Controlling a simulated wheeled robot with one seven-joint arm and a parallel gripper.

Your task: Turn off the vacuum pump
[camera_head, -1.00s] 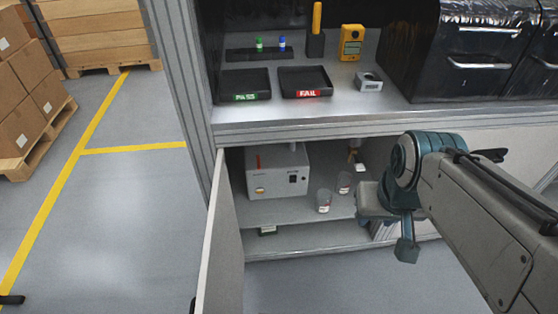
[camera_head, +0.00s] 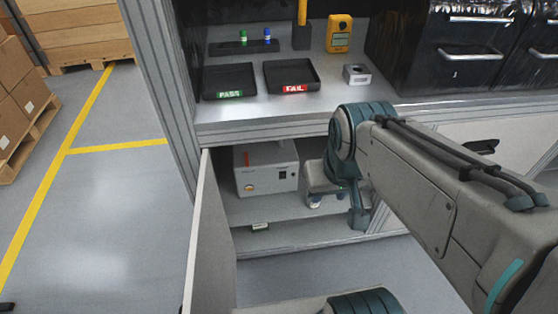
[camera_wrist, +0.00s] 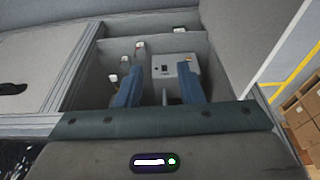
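The vacuum pump appears to be the pale box (camera_head: 266,168) inside the open lower cabinet, with a red part on its upper left and a yellow label on its front. In the wrist view the pump (camera_wrist: 176,68) shows beyond my fingers, with a small dark switch (camera_wrist: 165,69) on its face. My gripper (camera_wrist: 160,92) is open and empty, its two blue fingers spread and pointing into the cabinet. The pump is partly behind the finger on the right. In the head view my wrist is at the cabinet opening, right of the pump, and the fingertips cannot be made out.
The open cabinet door (camera_head: 206,240) stands at the left of the opening. Small bottles (camera_wrist: 139,52) stand beside the pump. The worktop (camera_head: 230,113) overhead carries the PASS tray (camera_head: 230,80), the FAIL tray (camera_head: 291,76) and a yellow meter (camera_head: 339,34).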

